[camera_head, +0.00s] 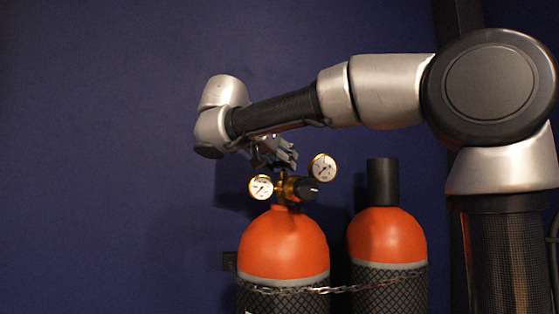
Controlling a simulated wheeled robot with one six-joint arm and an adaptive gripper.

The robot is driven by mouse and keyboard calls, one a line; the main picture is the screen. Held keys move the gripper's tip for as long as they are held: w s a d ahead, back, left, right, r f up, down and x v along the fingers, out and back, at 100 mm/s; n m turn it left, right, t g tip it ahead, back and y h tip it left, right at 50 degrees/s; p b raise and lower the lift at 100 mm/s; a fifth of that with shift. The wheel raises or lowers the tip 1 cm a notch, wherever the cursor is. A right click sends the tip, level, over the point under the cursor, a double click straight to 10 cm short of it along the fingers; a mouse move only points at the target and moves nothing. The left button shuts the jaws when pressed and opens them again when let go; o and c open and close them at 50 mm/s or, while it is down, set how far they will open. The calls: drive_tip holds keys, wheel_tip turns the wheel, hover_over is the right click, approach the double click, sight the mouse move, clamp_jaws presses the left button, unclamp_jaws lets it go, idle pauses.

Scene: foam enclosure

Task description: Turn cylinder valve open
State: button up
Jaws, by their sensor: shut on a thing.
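The left gas cylinder (283,247) has an orange dome and stands upright. A brass regulator (284,190) with two round white gauges, a left gauge (261,187) and a right gauge (323,167), sits on its top. A black knob (306,188) faces right and forward on the regulator. My gripper (277,160) comes down from above, directly over the regulator, and is shut on the cylinder valve at the top. The valve itself is hidden behind the fingers.
A second orange cylinder (387,238) with a black cap (383,182) stands close on the right. A chain (335,289) runs across both cylinders. My arm reaches in from the right above them. The dark blue wall (100,150) is behind, with free room at left.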

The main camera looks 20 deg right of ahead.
drive_tip(key=shift+s+n+y, duration=0.1)
drive_tip(key=shift+n+y, duration=0.2)
drive_tip(key=n+t+y, duration=0.2)
drive_tip(key=n+y, duration=0.1)
drive_tip(key=shift+s+d+t, duration=0.2)
drive_tip(key=shift+d+t, duration=0.1)
drive_tip(key=shift+d, duration=0.05)
drive_tip(key=shift+d+n+t+y, duration=0.15)
drive_tip(key=shift+n+t+y, duration=0.15)
drive_tip(key=shift+n+y, duration=0.7)
drive_tip(key=shift+d+n+t+y, duration=0.15)
drive_tip(key=shift+n+t+y, duration=0.15)
drive_tip(key=shift+n+y, duration=0.7)
drive_tip(key=shift+y, duration=0.3)
drive_tip(key=o, duration=1)
